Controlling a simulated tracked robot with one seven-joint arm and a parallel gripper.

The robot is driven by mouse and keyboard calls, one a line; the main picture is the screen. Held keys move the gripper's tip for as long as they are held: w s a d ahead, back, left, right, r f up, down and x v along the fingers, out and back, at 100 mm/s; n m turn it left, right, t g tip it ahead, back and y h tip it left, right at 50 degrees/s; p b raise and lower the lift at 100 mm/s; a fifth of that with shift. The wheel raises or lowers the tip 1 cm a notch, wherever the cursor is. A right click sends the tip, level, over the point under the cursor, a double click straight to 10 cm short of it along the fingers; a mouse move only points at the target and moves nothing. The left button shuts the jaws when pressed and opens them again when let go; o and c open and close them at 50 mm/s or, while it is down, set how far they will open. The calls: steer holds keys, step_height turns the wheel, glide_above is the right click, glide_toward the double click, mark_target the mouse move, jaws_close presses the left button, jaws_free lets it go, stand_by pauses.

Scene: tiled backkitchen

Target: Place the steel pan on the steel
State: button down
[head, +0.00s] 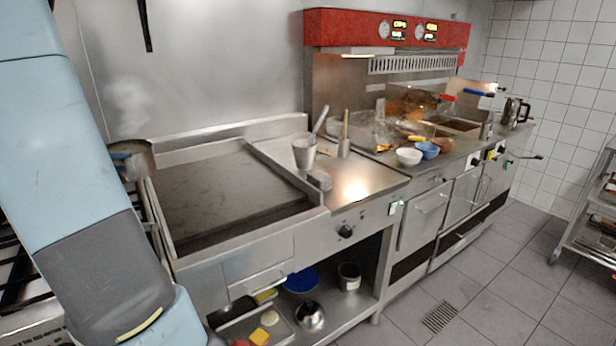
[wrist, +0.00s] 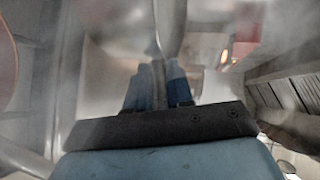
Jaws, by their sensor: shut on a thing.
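The steel pan (head: 140,160) shows at the left in the head view, partly hidden behind my arm. It is over the left edge of the griddle, beside the stove; I cannot tell whether it touches anything below. My gripper (wrist: 158,85) is shut on a grey handle, its blue fingers on either side, in the wrist view. The handle leads up to a blurred steel shape. In the head view a bit of blue finger shows at the pan's left side. The steel griddle (head: 225,195) is flat and bare, and the bright steel worktop (head: 365,190) joins it on the right.
A steel pot (head: 304,153) with a utensil and a grey block (head: 319,180) stand right of the griddle. White (head: 409,157) and blue (head: 427,151) bowls sit farther right. The stove grates (head: 15,270) are at the left. A raised rim surrounds the griddle.

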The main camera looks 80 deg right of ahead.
steer(key=s+d+m+g+y, duration=0.1)
steer(key=s+d+m+g, duration=0.15)
steer(key=s+d, duration=0.85)
steer(key=s+d+m+g+y, duration=0.1)
steer(key=s+d+m+g, duration=0.15)
steer(key=s+d, duration=0.85)
steer(key=s+m+g+y, duration=0.3)
steer(key=s+m+g, duration=0.15)
steer(key=s, duration=2.95)
steer(key=shift+g, duration=0.25)
steer(key=shift+s+d+f, duration=0.2)
steer(key=shift+d+f, duration=3.15)
steer(key=shift+f, duration=0.1)
steer(key=shift+s+d+f, duration=0.15)
steer(key=shift+d+f, duration=3.2)
steer(key=shift+f, duration=0.15)
